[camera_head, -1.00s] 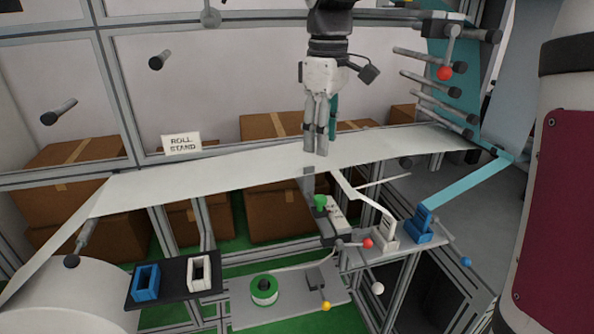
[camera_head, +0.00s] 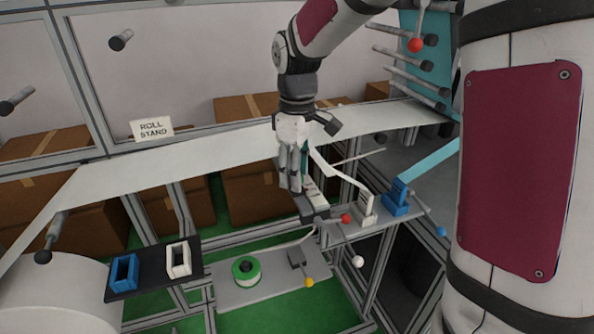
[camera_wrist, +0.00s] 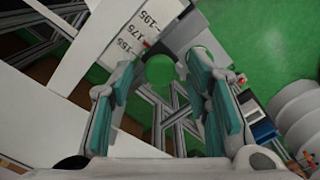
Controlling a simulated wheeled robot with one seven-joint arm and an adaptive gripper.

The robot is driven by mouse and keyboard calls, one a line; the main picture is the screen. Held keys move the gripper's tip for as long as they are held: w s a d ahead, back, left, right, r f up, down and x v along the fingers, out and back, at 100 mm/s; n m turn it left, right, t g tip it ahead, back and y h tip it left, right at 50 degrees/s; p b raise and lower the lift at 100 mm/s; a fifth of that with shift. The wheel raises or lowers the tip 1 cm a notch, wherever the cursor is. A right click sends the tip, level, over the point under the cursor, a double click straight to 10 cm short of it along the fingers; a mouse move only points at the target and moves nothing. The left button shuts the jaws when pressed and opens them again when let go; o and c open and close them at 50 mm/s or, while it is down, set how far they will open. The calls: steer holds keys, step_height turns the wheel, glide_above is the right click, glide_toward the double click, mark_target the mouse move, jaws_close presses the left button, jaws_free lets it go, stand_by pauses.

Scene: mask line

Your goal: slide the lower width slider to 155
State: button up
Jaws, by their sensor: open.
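The slider's round green knob (camera_wrist: 160,68) shows in the wrist view between my gripper's two teal-padded fingers. My gripper (camera_wrist: 160,88) is open, with a finger on each side of the knob and visible gaps to it. In the head view my gripper (camera_head: 292,188) points down at the slider rail (camera_head: 315,208) and hides the knob.
The white web (camera_head: 190,148) crosses behind my gripper. A red ball handle (camera_head: 346,218), a white block (camera_head: 366,208) and a blue block (camera_head: 395,198) stand to the right.

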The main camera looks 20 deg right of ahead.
steer(key=shift+f, duration=0.1)
jaws_close()
steer(key=shift+w, duration=1.25)
jaws_free()
steer(key=shift+w, duration=0.1)
step_height(320, 180, up, 12)
